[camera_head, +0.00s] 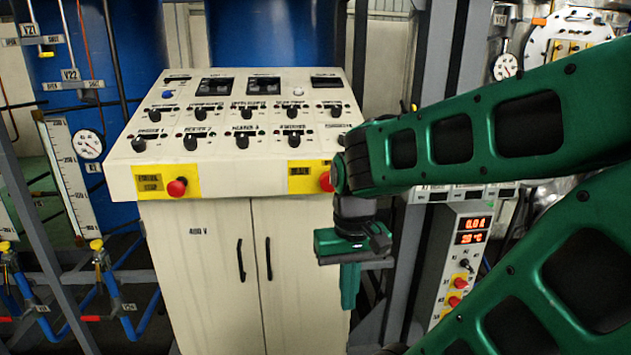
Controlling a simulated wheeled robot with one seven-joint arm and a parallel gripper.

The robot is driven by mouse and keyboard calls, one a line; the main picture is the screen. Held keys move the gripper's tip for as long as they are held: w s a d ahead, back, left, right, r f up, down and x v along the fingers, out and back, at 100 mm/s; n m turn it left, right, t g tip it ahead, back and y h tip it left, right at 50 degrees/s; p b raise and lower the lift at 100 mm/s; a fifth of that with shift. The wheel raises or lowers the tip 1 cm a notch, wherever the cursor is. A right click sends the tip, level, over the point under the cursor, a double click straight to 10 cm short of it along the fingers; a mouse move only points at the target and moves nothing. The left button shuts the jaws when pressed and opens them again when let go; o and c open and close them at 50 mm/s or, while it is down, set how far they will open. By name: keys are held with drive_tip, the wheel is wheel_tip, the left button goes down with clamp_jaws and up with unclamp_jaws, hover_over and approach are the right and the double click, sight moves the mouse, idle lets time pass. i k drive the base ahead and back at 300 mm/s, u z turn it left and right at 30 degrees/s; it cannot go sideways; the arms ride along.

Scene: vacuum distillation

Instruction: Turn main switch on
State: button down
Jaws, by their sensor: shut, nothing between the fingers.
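A cream control console (150,184) stands in the middle of the head view, with rows of black rotary switches on its sloped top. I cannot tell from the small labels which control is the main switch. A red knob on a yellow plate (177,187) sits at the console's front left. A second red knob (326,181) on a yellow plate is at the front right, partly covered by my arm. My gripper (350,288) points down in front of the cabinet's right side, below the console top. It is shut and empty.
Cabinet doors with two black handles (240,260) are below the console. A smaller panel (461,258) with red displays and red buttons stands to the right, beside grey frame posts.

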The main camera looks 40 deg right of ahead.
sight(325, 181)
drive_tip(key=u, duration=0.15)
drive_tip(key=k, duration=1.45)
drive_tip(key=z, duration=0.3)
drive_tip(key=i, duration=1)
drive_tip(key=u, duration=0.05)
